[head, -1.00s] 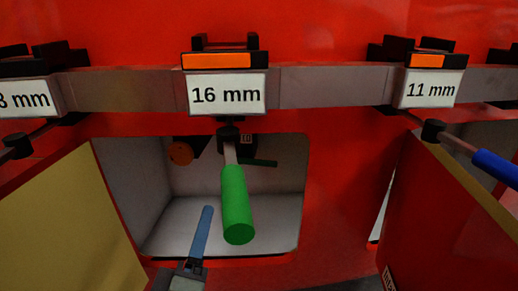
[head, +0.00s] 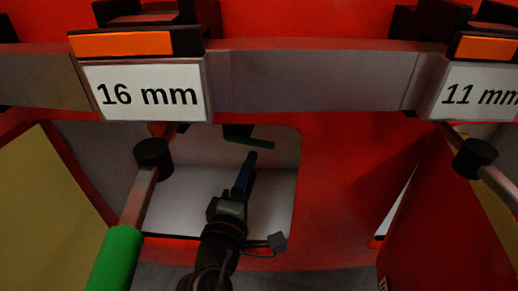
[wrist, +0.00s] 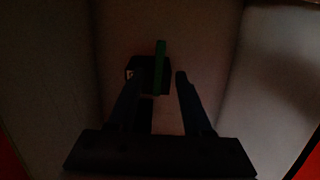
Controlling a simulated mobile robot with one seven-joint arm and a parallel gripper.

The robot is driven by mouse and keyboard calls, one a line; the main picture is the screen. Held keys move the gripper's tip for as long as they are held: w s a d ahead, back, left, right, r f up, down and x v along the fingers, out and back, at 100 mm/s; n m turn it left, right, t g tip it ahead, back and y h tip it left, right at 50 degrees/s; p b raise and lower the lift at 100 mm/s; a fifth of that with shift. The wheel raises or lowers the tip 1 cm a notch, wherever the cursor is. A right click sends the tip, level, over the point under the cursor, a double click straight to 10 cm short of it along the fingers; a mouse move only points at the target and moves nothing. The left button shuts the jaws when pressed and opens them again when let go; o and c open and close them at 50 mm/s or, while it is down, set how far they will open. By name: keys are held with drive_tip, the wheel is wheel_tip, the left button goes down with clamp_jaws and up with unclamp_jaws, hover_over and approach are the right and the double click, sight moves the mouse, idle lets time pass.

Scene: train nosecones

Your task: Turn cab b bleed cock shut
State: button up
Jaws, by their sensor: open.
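The bleed cock is a dark block with a green lever (head: 258,141) inside the white-walled recess, high at the back. In the head view the lever points right. In the wrist view the green lever (wrist: 160,66) stands upright in the picture, in front of the dark block, which has a small pale label too dark to read. My gripper (head: 251,159) reaches into the recess with its fingertips just below the lever. In the wrist view my gripper (wrist: 160,78) is open, its fingers spread either side of the lever's line, with nothing held. Whether the fingers touch the lever cannot be told.
A green-handled tool (head: 117,257) hangs under the 16 mm label (head: 148,91), left of my arm. Another tool (head: 474,158) hangs under the 11 mm label. A grey rail (head: 310,80) crosses above the recess. Its white side walls (wrist: 275,75) leave limited room.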

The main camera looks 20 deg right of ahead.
sight(260, 146)
drive_tip(key=x, duration=0.7)
drive_tip(key=shift+b, duration=0.3)
clamp_jaws()
idle(1.0)
